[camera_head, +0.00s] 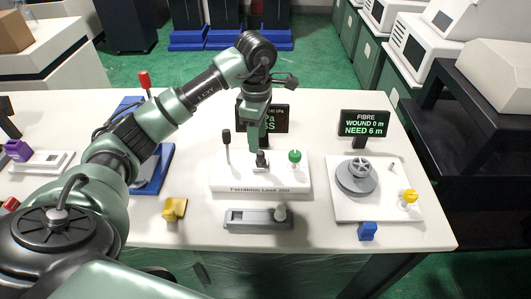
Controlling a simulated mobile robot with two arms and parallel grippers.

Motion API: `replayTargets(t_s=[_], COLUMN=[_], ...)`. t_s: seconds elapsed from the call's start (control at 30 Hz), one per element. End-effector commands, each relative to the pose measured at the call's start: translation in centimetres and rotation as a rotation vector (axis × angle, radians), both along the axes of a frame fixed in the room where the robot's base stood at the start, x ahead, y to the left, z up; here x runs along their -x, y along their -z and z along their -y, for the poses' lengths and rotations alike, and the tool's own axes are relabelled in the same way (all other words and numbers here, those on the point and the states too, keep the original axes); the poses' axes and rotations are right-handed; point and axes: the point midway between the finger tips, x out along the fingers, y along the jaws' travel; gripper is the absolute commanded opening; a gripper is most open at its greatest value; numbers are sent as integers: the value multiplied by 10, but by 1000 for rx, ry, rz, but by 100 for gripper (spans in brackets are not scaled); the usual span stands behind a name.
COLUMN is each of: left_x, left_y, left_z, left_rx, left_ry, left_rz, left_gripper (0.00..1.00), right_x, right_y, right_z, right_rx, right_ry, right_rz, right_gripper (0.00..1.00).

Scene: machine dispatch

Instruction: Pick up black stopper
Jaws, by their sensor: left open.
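A white machine base (230,182) labelled "Ferranton Leak 250" stands in the middle of the table. A small black piece (262,161), which looks like the black stopper, is upright on this base. My left gripper (256,147) points down just above the black piece, with its jaws open. I cannot tell whether the fingers are beside the piece or still above it. The gripper and wrist hide part of the screen behind. My right gripper is not in view.
A black-knobbed lever (227,141) and a green knob (294,157) stand on either side of the gripper. A grey tray (243,218) lies in front. Yellow (174,208) and blue (367,231) blocks sit near the front edge.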

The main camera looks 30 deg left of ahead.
Motion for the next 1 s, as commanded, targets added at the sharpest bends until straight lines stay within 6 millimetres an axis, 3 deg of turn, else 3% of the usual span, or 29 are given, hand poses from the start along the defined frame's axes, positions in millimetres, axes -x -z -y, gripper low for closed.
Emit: replayTargets(t_s=[0.1,0.27,0.47,0.73,0.9,1.0], left_x=[1,-2,-3,-4,-4,-4], left_y=[13,34,60,63,63,63], left_z=[1,6,6,6,6,6], left_rx=[1,4,2,2,2,2], left_ry=[0,1,1,1,1,1], left_rz=[-4,-5,-3,2,2,2], left_gripper=[47,47,47,47,0,0], right_x=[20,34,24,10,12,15], right_y=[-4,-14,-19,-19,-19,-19], right_z=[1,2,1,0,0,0], right_rx=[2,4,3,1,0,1], right_ry=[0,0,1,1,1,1], right_rz=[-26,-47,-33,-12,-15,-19], right_gripper=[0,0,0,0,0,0])
